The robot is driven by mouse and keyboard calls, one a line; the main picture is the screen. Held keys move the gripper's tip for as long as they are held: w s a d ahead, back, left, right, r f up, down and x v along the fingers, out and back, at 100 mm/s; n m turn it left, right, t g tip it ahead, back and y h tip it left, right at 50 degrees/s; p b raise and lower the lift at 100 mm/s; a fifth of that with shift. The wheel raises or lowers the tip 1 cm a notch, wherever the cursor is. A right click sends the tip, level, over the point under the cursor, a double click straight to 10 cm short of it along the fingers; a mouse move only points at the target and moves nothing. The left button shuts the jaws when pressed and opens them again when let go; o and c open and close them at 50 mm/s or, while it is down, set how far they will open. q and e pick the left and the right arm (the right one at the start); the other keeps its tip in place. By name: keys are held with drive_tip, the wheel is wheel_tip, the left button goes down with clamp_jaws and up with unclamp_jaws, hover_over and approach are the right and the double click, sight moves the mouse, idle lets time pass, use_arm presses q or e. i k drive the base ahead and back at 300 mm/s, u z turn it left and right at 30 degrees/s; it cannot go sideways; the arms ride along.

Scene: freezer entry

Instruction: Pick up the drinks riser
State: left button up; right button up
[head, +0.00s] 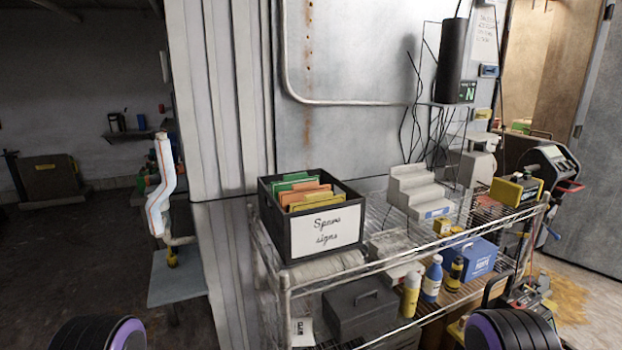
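The drinks riser looks to be the off-white stepped block (416,188) on the top shelf of the wire rack (365,272). It stands upright, with its steps coming down toward the front and a small blue-and-white label low on its front. It stands right of the black box of spare signs (327,240), with a gap between them. Neither gripper shows in the head view. Only dark, purple-ringed rounded parts, which look like my own arms, show at the bottom left and bottom right edges, well short of the riser.
Wires and a dark cylinder (453,55) stand behind the riser. A yellow-and-black device (516,190) sits at the shelf's right end. Bottles, a grey case (360,306) and a blue box (470,257) fill the lower shelf. Open floor lies at left.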

sight(411, 189)
drive_tip(key=z, duration=0.15)
drive_tip(key=i, duration=0.25)
drive_tip(key=z, duration=0.9)
drive_tip(key=i, duration=0.8)
drive_tip(key=z, duration=0.55)
